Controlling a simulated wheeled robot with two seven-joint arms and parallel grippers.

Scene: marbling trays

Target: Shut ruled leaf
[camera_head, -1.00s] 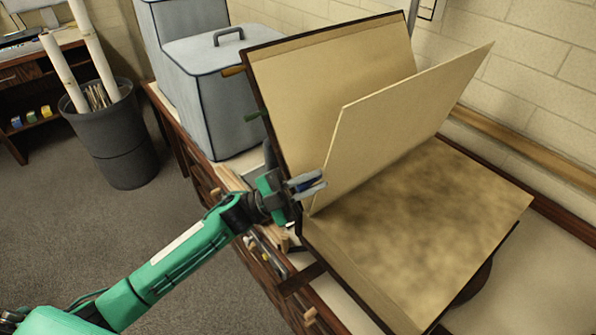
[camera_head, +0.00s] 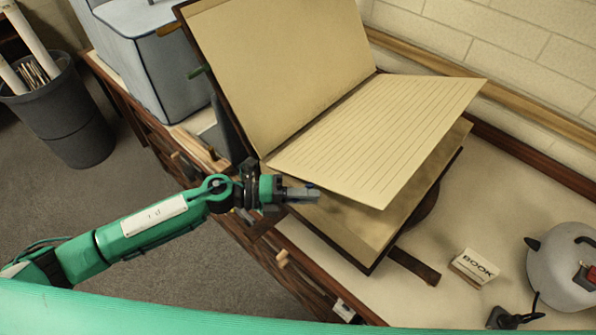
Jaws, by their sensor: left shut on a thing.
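A large book lies open on the bench, its dark cover (camera_head: 270,70) raised at the back left with a blank cream inner side. The ruled leaf (camera_head: 385,140) is a cream sheet with thin lines, lined face up. It slants above the mottled brown page (camera_head: 350,222) of the page block, apart from it at its free right end. My left gripper (camera_head: 304,196) is shut on the leaf's near edge, close to the spine end. Its fingertips partly cover that edge. My right gripper is not in view.
A small block marked BOOK (camera_head: 474,267) and a grey rounded appliance (camera_head: 562,268) stand on the bench top (camera_head: 500,205) at right. A blue-grey box (camera_head: 150,55) is behind left. A dark bin (camera_head: 60,110) stands on the floor.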

